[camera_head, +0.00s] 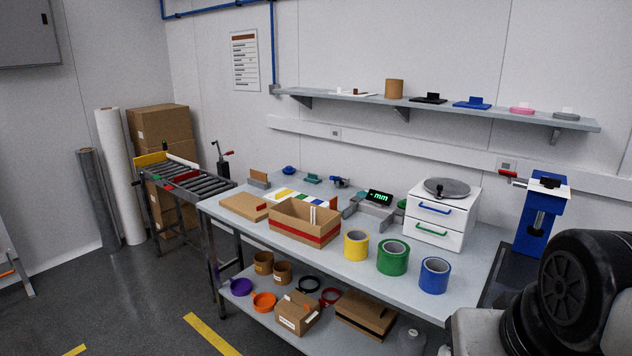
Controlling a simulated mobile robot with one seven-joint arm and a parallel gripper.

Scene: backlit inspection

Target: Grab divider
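I cannot tell for sure which piece is the divider. A small brown cardboard panel (259,176) stands upright in a grey holder (258,184) at the back left of the workbench. An open cardboard box (300,232) with a red band stands near the bench's front edge. Thin white upright strips (312,215) show inside the box; its floor is hidden by its front wall. My gripper is not in view. Only dark, rounded parts of my own arm show at the lower right, away from the panel and box.
The workbench (465,262) also holds a flat brown carton (244,206), yellow (356,245), green (392,257) and blue (434,275) tape rolls, a white drawer unit (437,239) and a measuring device (375,204). A wall shelf (450,106) hangs above. A roller conveyor (190,177) stands left.

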